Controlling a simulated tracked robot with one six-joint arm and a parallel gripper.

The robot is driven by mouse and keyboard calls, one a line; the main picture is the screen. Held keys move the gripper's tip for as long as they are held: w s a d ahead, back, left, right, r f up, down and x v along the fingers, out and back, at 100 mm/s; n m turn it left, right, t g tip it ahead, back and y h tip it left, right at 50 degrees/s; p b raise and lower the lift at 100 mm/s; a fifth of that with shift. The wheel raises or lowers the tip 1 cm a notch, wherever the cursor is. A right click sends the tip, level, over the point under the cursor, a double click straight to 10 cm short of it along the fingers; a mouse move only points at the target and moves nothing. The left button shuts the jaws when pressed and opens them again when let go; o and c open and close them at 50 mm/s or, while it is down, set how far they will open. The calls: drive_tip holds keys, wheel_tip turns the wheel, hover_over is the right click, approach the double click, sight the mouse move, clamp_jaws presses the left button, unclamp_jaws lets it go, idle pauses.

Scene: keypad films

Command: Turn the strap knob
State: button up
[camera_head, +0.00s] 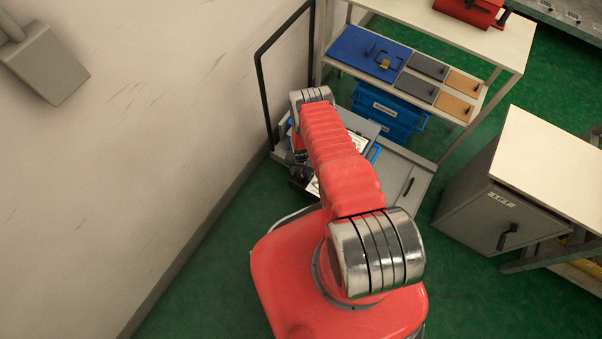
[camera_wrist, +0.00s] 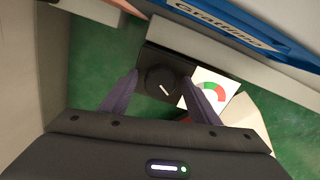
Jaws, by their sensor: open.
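The strap knob (camera_wrist: 161,82) is a round black knob with a white pointer line, on a black block in the wrist view. The pointer line slants from upper left to lower right. My gripper (camera_wrist: 161,84) is open, with one dark finger on each side of the knob in the picture. I cannot tell whether either finger touches it. A white card with a red and green dial mark (camera_wrist: 212,90) is right of the knob, partly behind the right finger. In the head view my red arm hides the knob and my gripper.
A grey trolley (camera_head: 408,180) with a black handle frame (camera_head: 259,85) stands by the wall. Behind it is a shelf (camera_head: 470,35) with a blue panel (camera_head: 355,48) and blue crates (camera_head: 388,112). A grey cabinet (camera_head: 500,215) stands at right. Green floor is open at lower right.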

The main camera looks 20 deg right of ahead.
drive_tip(key=shift+r, duration=0.15)
wheel_tip(320, 180, up, 13)
drive_tip(key=shift+r, duration=0.2)
idle(0.8)
idle(0.4)
drive_tip(key=m, duration=3.6)
